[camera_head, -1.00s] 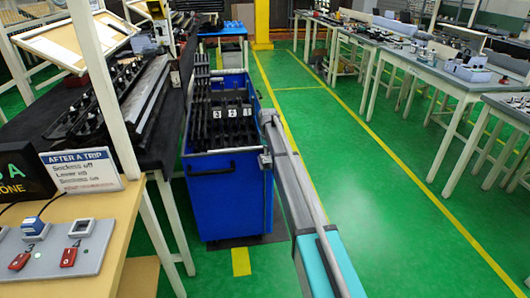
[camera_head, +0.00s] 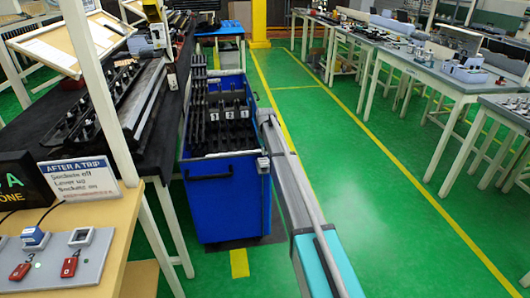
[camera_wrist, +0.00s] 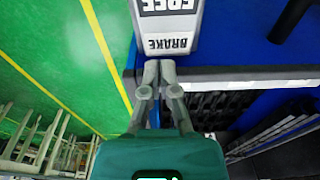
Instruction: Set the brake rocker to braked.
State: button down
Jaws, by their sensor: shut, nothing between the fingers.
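In the wrist view, a pale grey plate (camera_wrist: 168,22) carries the words FREE and BRAKE upside down, with BRAKE nearer my fingers. My gripper (camera_wrist: 158,66) is shut and empty, its fingertips together just under the BRAKE wording, at the plate's lower edge. I cannot tell whether they touch it. The rocker's tilt is hidden or too unclear to read. The blue cart (camera_head: 222,200) stands left of my arm in the head view, and its rim (camera_wrist: 245,74) runs beside my fingers in the wrist view. A small grey block (camera_head: 264,163) shows at its near right corner.
Black racks (camera_head: 200,105) stand in the cart. A bench with switches (camera_head: 50,262) and an AFTER A TRIP sign (camera_head: 80,178) is at the left. Work tables (camera_head: 440,85) line the right. The green floor (camera_head: 370,215) between is clear.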

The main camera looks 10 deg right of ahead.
notch_tip(320, 180, up, 3)
jog(key=shift+w+f+p, duration=0.1)
jog(key=shift+f+p, duration=0.05)
jog(key=shift+p, duration=0.9)
notch_tip(320, 180, up, 9)
jog(key=w+p, duration=0.2)
jog(key=p, duration=0.6)
jog(key=shift+p, duration=0.4)
jog(key=shift+f, duration=0.1)
jog(key=s+d, duration=0.3)
jog(key=s, duration=2.1)
jog(key=s+d+m+g, duration=0.1)
jog(key=s+d, duration=0.2)
jog(key=s, duration=2.2)
jog(key=shift+d, duration=0.15)
jog(key=shift+s, duration=0.1)
